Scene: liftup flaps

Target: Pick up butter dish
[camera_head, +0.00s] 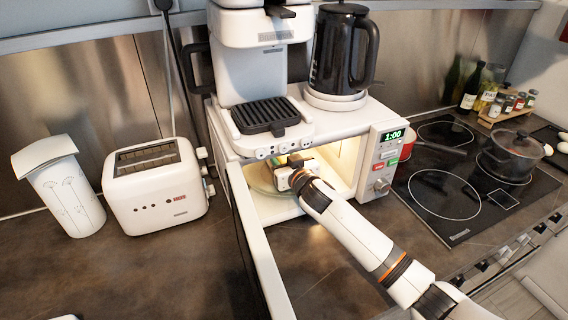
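My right arm comes in from the lower right and reaches through the open front of the white microwave (369,180). My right gripper (293,166) is inside the lit cavity, above the glass turntable (262,186). The gripper is small and seen from behind, so I cannot tell whether its fingers are open or shut. I cannot make out a butter dish; the gripper and wrist cover part of the cavity. My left gripper is not in view.
The microwave door (262,262) stands open toward me, left of my arm. A coffee machine (262,60) and kettle (343,50) stand on top. A toaster (156,190) and white canister (66,190) are left; a cooktop (450,195) with a pot (512,152) is right.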

